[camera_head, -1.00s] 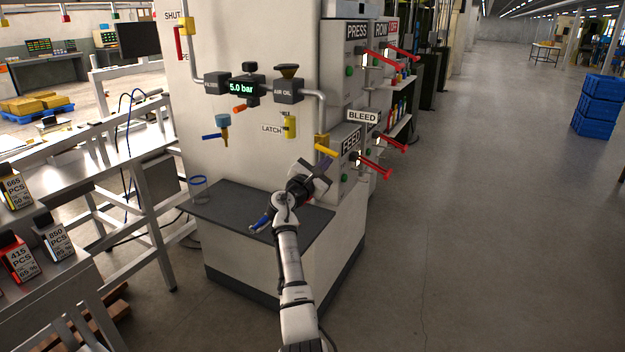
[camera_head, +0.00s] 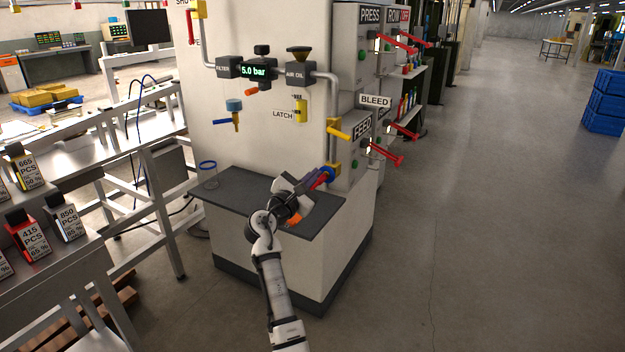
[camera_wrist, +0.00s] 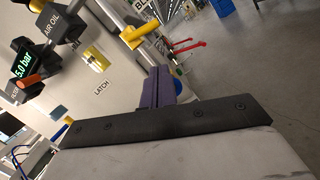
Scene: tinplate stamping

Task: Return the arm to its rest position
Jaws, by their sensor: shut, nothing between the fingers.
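My arm reaches from the bottom of the head view over a dark-topped cabinet ledge (camera_head: 232,192). My gripper (camera_head: 318,178) is at the ledge's right part, below a yellow lever (camera_head: 339,132) on the vertical pipe. Its purple fingers point up and to the right. The wrist view shows the fingers (camera_wrist: 158,88) pressed together with nothing between them. A blue round part (camera_head: 328,174) with red shows at the fingertips in the head view. I cannot tell whether the fingers touch it.
A blue-rimmed clear cup (camera_head: 208,176) stands on the ledge's left. Red levers (camera_head: 386,154) stick out from the panel at right. A gauge (camera_head: 258,71) reads 5.0 bar. Benches with labelled boxes (camera_head: 68,222) stand at left. Open floor (camera_head: 480,220) lies at right.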

